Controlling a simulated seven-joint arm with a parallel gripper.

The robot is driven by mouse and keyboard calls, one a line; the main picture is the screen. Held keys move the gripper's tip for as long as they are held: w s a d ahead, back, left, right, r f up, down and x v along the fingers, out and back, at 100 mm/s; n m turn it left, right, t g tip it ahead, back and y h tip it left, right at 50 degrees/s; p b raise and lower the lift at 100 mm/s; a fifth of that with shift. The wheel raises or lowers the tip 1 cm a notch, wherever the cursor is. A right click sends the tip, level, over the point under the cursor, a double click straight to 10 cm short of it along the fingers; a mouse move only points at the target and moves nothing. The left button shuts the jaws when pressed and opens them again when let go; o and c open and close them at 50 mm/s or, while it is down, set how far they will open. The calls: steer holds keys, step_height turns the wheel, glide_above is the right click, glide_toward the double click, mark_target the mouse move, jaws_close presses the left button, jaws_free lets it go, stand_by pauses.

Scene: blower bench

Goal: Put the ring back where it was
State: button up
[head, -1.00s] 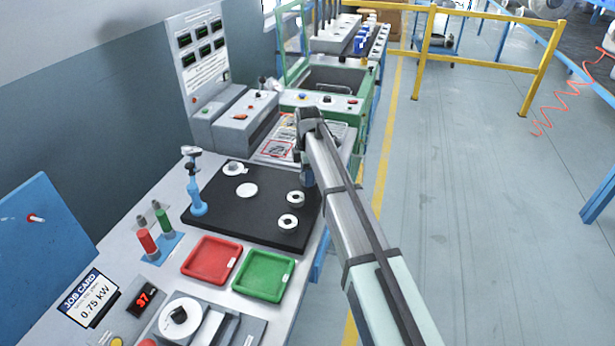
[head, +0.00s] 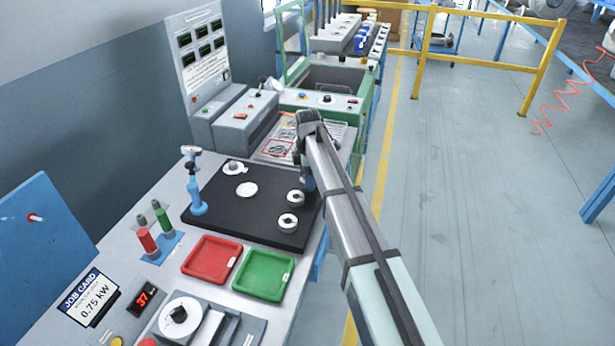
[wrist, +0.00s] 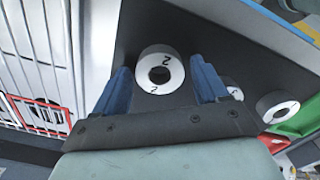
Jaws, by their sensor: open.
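A thick dark ring with a white face marked "2" (wrist: 160,72) sits on the black mat (head: 240,215) between my fingers in the wrist view. My gripper (head: 307,182) is at the mat's far right corner; its blue fingers are open on either side of that ring. I cannot tell whether they touch it. The arm hides this ring in the head view. Two similar rings stand nearer on the mat's right side, one (head: 296,198) behind the other (head: 288,223). A white-faced round piece (head: 233,168) and a flat white disc (head: 246,189) lie further left.
A blue stand (head: 196,190) rises at the mat's left edge. A red tray (head: 212,260) and a green tray (head: 263,275) lie in front of the mat. A printed sheet (head: 276,149) and grey control boxes (head: 240,115) are behind it. The bench edge is close on the right.

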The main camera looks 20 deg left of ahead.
step_height(320, 180, up, 12)
steer(key=shift+r, duration=0.15)
stand_by(0.5)
steer(key=s+d+f+m, duration=0.3)
steer(key=d+f+m, duration=0.3)
steer(key=d+f, duration=0.55)
steer(key=s+d+f+m, duration=0.2)
steer(key=d+f+m, duration=0.3)
steer(key=d+f, duration=0.6)
steer(key=s+d+f+m, duration=0.6)
steer(key=s+d, duration=0.2)
steer(key=d, duration=0.1)
steer(key=s+d+f+m, duration=0.6)
steer(key=s+d, duration=0.2)
steer(key=d, duration=0.1)
steer(key=s+f+g, duration=0.3)
steer(key=s+f, duration=0.7)
steer(key=s, duration=0.4)
steer(key=s+d+f+m+g, duration=0.1)
steer(key=s+f+g, duration=0.2)
steer(key=s+f, duration=0.7)
steer(key=s, duration=0.5)
steer(key=shift+f+g, duration=0.3)
steer(key=shift+f, duration=0.1)
